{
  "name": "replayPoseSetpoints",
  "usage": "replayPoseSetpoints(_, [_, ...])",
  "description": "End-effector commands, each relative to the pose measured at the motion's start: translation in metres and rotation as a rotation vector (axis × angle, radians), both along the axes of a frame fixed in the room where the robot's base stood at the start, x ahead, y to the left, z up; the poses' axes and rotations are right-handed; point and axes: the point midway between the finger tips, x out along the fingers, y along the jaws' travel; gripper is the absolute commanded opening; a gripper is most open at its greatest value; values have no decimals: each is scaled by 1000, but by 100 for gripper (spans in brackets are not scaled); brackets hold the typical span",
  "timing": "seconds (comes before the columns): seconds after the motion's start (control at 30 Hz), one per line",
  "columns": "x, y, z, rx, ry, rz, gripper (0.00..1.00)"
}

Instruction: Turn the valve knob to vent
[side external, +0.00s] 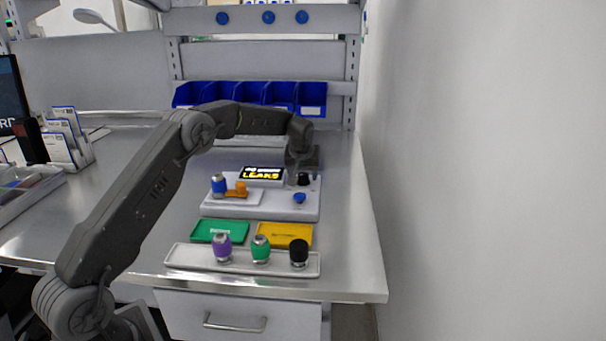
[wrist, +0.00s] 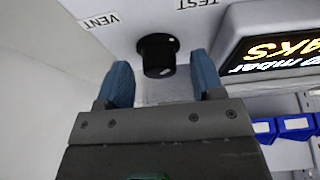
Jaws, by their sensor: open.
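The black valve knob (wrist: 157,55) sits on a pale panel in the wrist view, with a VENT label (wrist: 100,21) to its left and a TEST label (wrist: 197,4) to its upper right. A small light mark shows on the knob's lower end. My gripper (wrist: 159,63) is open, with one blue finger on each side of the knob and visible gaps between. I cannot tell whether the fingertips reach past the knob's face. In the side external view my gripper (side external: 301,168) is over the back right of the test unit (side external: 270,209), partly hiding the dark knob (side external: 304,179).
The unit's display (side external: 262,174) reads LEAKS. A blue-topped part (side external: 219,184), an orange part (side external: 240,188) and a blue button (side external: 299,198) are on the unit. Green (side external: 205,231) and yellow (side external: 285,228) trays and a white tray (side external: 210,263) with fittings lie in front. Blue bins (side external: 240,94) hang behind.

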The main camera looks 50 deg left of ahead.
Motion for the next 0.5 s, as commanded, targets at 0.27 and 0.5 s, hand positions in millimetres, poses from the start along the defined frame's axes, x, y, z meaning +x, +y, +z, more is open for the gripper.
replayPoseSetpoints(0.27, [1,1,-3,0,0,0,61])
replayPoseSetpoints(0.5, [1,1,-3,0,0,0,43])
